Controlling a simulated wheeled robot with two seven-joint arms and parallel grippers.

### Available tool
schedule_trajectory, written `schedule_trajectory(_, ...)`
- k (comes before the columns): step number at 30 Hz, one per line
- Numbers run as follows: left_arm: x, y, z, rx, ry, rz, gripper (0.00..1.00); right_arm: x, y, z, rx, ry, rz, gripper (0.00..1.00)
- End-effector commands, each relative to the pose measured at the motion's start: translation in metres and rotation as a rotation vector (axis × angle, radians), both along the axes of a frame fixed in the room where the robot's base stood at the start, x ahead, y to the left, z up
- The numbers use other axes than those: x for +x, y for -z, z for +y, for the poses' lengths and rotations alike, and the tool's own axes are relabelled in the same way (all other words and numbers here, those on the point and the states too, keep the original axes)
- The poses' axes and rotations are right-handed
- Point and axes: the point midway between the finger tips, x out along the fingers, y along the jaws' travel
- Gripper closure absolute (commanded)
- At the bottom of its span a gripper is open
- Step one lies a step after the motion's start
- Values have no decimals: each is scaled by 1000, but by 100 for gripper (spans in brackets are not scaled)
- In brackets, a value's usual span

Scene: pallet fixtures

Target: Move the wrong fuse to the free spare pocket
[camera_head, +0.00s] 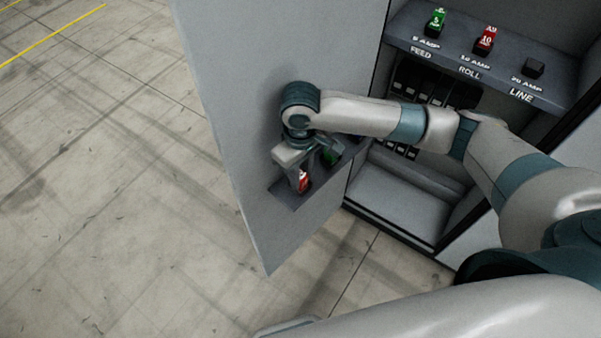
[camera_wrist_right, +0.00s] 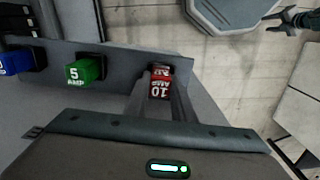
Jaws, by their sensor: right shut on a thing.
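My right gripper (camera_head: 312,170) is shut on a red 10 amp fuse (camera_head: 303,181) at the small shelf on the cabinet door. The wrist view shows this red fuse (camera_wrist_right: 159,82) between the two fingers; I cannot tell whether its base is seated. A green 5 amp fuse (camera_wrist_right: 86,71) stands beside it, and a blue fuse (camera_wrist_right: 14,62) is farther left. On the upper shelf, a green fuse (camera_head: 435,23) stands at FEED and a red 10 fuse (camera_head: 485,40) at ROLL. The LINE place has only a dark block (camera_head: 533,68). A dark claw-like part, perhaps my left gripper (camera_wrist_right: 287,17), shows small.
The open door panel (camera_head: 225,90) stands left of the cabinet and carries the door shelf (camera_head: 286,195). My right arm crosses in front of the cabinet and hides part of its dark switches (camera_head: 410,80). The floor (camera_head: 110,200) on the left is clear.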

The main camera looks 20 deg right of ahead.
Motion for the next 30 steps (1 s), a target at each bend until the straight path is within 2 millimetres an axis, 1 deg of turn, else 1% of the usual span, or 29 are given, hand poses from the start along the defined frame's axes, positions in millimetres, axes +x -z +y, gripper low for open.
schedule_trajectory(1,0,-1,0,0,0,0,55,0,1,0,0,0,1,75)
schedule_trajectory(2,0,0,0,0,0,0,55,0,1,0,0,0,1,68)
schedule_trajectory(3,0,0,0,0,0,0,55,0,1,0,1,0,0,58)
schedule_trajectory(13,0,0,0,0,0,1,55,0,0,0,0,0,0,58)
schedule_trajectory(17,0,2,1,0,0,1,55,1,-5,0,0,0,-2,58)
schedule_trajectory(23,0,7,1,1,0,1,55,1,-24,1,2,-2,-4,58)
schedule_trajectory(30,0,16,1,1,0,1,55,1,-66,1,2,-1,-4,58)
